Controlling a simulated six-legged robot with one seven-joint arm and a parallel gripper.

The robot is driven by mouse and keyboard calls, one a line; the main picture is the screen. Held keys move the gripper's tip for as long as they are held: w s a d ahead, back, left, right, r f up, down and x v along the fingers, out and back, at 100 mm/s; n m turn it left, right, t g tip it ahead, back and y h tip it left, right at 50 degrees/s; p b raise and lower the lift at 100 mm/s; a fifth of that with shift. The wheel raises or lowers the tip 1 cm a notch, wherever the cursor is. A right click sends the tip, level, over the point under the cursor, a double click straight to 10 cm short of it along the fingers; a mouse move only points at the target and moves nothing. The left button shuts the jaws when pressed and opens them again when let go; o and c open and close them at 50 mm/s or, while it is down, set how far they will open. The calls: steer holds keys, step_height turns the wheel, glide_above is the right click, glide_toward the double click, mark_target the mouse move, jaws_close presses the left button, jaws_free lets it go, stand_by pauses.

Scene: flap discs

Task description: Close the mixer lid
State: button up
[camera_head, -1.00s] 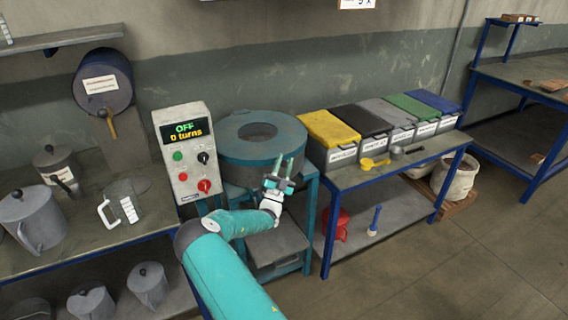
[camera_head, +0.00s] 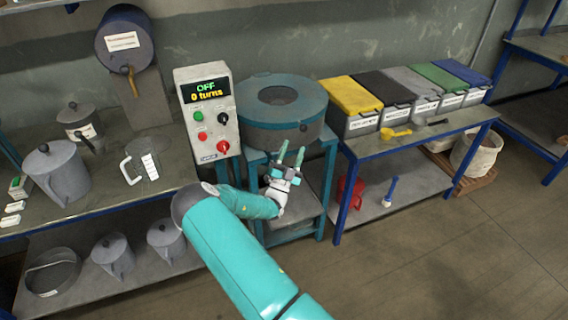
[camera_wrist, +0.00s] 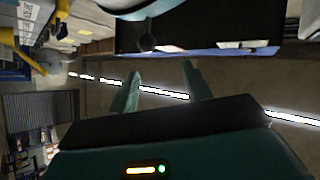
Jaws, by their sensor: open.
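The mixer (camera_head: 256,133) is a grey drum with a teal top on a teal stand, behind my gripper in the head view. Its top carries a broad teal ring (camera_head: 257,88) around a dark round opening; I cannot tell whether this ring is the lid. A small dark knob (camera_head: 303,127) is on the drum's front side. My gripper (camera_head: 290,153) is open and empty, in front of the stand and just below the drum's front edge. Its two teal fingers also show apart in the wrist view (camera_wrist: 162,72), with nothing between them.
A control box (camera_head: 207,112) reading OFF and 0 turns stands left of the mixer. A blue-framed table (camera_head: 425,133) with lidded bins (camera_head: 362,124) is on the right. A bench (camera_head: 110,175) with jugs is on the left. Floor in front is clear.

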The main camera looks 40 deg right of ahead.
steer(key=s+a, duration=0.3)
steer(key=a, duration=0.3)
steer(key=shift+s, duration=0.1)
stand_by(0.3)
